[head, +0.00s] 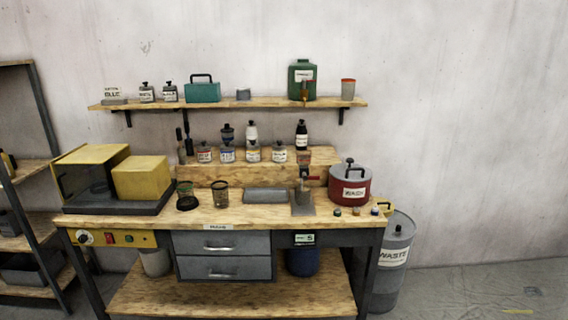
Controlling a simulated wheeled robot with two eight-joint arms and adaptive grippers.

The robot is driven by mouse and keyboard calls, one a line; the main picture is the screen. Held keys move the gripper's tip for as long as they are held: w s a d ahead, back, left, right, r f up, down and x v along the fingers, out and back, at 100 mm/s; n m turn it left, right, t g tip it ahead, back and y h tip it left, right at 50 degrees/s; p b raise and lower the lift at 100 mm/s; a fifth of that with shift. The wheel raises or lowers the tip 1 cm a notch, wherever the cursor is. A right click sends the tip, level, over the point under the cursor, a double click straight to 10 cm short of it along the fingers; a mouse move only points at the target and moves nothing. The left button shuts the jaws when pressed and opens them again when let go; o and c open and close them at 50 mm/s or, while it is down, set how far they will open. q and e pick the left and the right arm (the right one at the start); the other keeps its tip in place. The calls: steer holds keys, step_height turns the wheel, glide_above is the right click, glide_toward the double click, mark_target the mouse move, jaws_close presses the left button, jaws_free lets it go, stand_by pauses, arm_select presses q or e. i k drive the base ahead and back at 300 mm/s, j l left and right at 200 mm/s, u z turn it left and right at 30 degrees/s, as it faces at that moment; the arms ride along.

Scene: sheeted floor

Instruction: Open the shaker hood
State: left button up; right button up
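The shaker stands on the left end of the wooden workbench. It has a dark base (110,208), a larger yellow box-shaped part (95,157) with a dark front face, and a smaller yellow block (141,178) to its right. I cannot tell for sure which part is the hood; no part looks visibly raised. A yellow panel (118,239) with a knob and red and green buttons is below it on the bench front. Neither of my grippers is in view.
The workbench (235,218) holds two dark cups (220,195), a grey tray (266,195) and a red WASH pot (349,185). Jars line a riser behind. A wall shelf (230,104) hangs above. A shelving rack is at left, a grey WASTE drum (391,265) at right.

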mark_target(93, 154)
steer(key=u, duration=1.3)
